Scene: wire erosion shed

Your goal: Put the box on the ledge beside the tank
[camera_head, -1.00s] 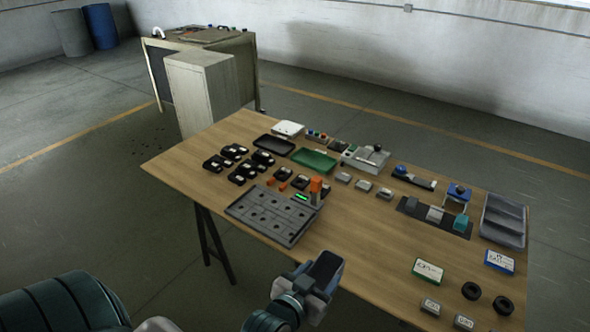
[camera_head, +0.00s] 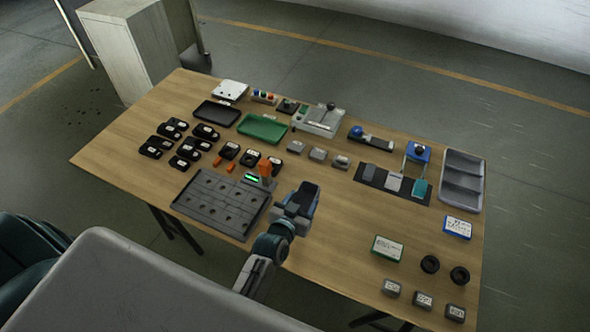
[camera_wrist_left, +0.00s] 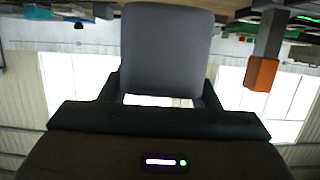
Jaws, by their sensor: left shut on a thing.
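My left gripper (camera_head: 298,205) is over the near part of the wooden table, just right of the dark grey slotted fixture. It is shut on a dark grey box (camera_wrist_left: 166,50), which fills the space between the fingers in the left wrist view. In the head view the box (camera_head: 304,194) shows as a dark block with a bluish edge, partly hidden by the gripper. My right gripper is in neither view. I cannot make out a tank or its ledge in these frames.
The fixture (camera_head: 222,203) has an orange-topped post (camera_head: 265,169) close to my gripper. Black modules, a green tray (camera_head: 263,128) and a grey bin (camera_head: 462,181) stand on the table (camera_head: 335,235). A beige cabinet (camera_head: 132,50) stands beyond its far left. The table's front middle is clear.

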